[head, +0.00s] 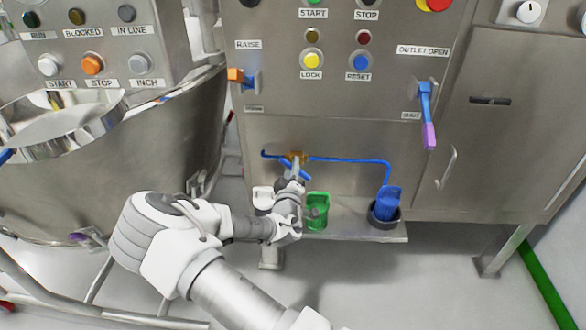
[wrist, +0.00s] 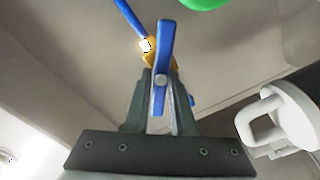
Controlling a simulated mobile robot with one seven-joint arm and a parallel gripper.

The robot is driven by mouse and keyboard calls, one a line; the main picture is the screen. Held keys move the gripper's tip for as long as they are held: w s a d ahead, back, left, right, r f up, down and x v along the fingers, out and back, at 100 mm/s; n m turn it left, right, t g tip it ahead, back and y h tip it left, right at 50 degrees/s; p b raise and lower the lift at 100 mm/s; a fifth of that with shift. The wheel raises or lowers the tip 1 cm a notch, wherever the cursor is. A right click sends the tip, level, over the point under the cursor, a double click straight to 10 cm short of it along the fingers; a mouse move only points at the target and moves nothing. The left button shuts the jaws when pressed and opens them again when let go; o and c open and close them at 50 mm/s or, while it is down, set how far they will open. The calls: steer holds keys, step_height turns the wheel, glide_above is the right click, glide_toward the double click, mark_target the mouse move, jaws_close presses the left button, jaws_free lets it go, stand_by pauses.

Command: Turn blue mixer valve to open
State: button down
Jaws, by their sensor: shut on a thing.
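The mixer valve has a brass body (head: 297,157) on a thin blue pipe (head: 345,160) across the lower front of the steel cabinet. In the wrist view its brass body (wrist: 152,50) sits just behind the flat blue handle (wrist: 165,45). My gripper (head: 296,175) is at the valve, with the arm reaching in from below. In the wrist view my gripper (wrist: 161,85) is shut on the blue handle, with one dark finger on each side. The handle stands roughly lengthwise between the fingers. In the head view the gripper covers most of the handle.
A shelf (head: 350,232) below the valve carries a green jug (head: 317,212), a white jug (head: 263,197) and a blue jug (head: 388,203) in a dark ring. A blue outlet lever (head: 425,103) with a purple tip hangs at the right. A large steel vessel (head: 120,170) stands left.

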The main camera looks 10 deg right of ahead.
steer(key=n, duration=0.4)
steer(key=shift+a+f+n+b, duration=0.15)
steer(key=shift+f+n+b, duration=0.15)
steer(key=shift+b, duration=0.1)
steer(key=shift+f+n, duration=0.1)
steer(key=shift+n, duration=1.4)
steer(key=c, duration=0.8)
jaws_free()
steer(key=shift+o, duration=0.2)
steer(key=shift+s, duration=0.1)
